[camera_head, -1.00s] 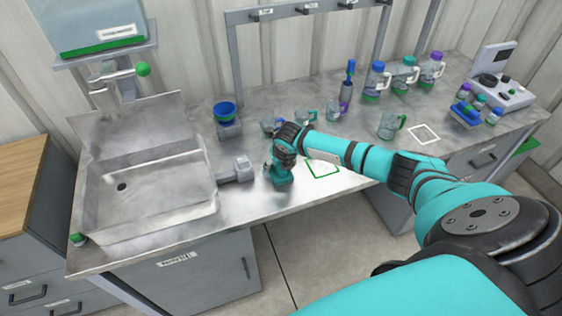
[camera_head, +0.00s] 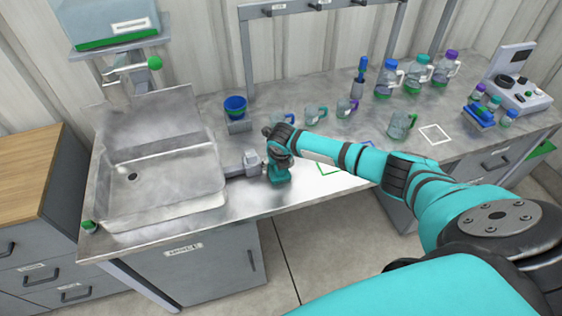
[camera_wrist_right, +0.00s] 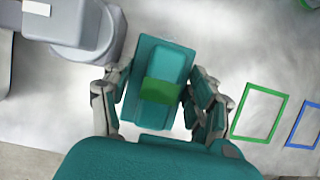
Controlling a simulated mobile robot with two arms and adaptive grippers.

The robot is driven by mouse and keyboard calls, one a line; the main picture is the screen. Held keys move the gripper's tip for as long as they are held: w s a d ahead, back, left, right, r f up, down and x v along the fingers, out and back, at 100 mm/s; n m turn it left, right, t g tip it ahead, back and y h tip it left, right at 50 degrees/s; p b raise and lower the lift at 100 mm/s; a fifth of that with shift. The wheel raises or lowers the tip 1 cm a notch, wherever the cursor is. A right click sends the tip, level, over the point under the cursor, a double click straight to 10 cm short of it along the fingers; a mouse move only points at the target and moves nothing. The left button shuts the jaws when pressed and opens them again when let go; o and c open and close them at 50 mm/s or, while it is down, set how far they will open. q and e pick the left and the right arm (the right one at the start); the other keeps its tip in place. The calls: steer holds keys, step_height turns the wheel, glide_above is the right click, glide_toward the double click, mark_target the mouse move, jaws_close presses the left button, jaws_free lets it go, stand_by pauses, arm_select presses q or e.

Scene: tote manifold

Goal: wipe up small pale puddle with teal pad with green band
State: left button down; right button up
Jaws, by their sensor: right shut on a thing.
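The teal pad with a green band (camera_wrist_right: 160,90) is between the fingers of my right gripper (camera_wrist_right: 158,100) in the right wrist view. The gripper is shut on it, over the metal worktop. In the head view my right gripper (camera_head: 279,172) is low over the worktop, just right of the sink, and the pad is hard to tell from it. I cannot make out the small pale puddle for sure; the worktop around the gripper has bright patches that look like reflections. My left gripper is not in view.
A grey fixture (camera_head: 241,167) stands close left of the gripper, beside the sink basin (camera_head: 165,190). A green square outline (camera_wrist_right: 259,112) and a blue one (camera_wrist_right: 304,125) lie to the right. Mugs, including a green-handled one (camera_head: 401,126), and bottles (camera_head: 387,80) stand farther back.

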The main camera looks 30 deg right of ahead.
steer(key=shift+w+a, duration=0.1)
steer(key=shift+a, duration=1)
steer(key=shift+d+r+p, duration=0.2)
steer(key=shift+d+p, duration=0.15)
steer(key=shift+d, duration=0.85)
steer(key=shift+s+d, duration=0.25)
steer(key=shift+d, duration=0.8)
steer(key=shift+s+d, duration=0.25)
steer(key=shift+d, duration=0.8)
step_height(320, 180, up, 5)
steer(key=p, duration=0.4)
steer(key=shift+f, duration=0.2)
steer(key=shift+r, duration=0.7)
steer(key=shift+r, duration=0.1)
